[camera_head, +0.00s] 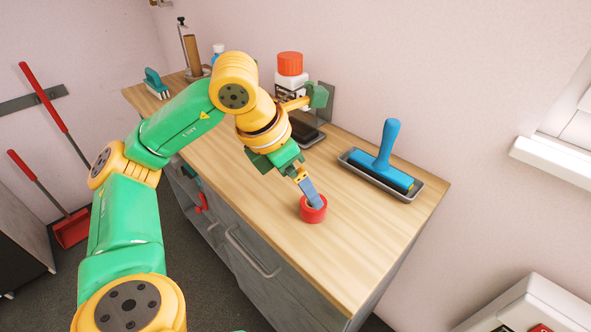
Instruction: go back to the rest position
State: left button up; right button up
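My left arm comes in from the left and reaches over the wooden worktop (340,262). My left gripper (303,180) points down at a small red ring-shaped object (314,214) on the worktop. A flat blue-grey piece (311,192) runs from the gripper down to the red object and overlaps it in the picture. I cannot tell whether this piece is a fingertip or a held thing, nor whether the gripper is open or shut. My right gripper is not in view.
A blue-handled roller in a dark tray (405,187) lies at the right. Behind my wrist stand a white bottle with a red cap (290,65) and a dark flat item (304,132). A green-and-blue brush (155,83) lies far left. The front right worktop is clear.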

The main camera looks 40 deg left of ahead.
pick_arm(q)
jog(key=v, duration=0.4)
jog(key=shift+r, duration=0.2)
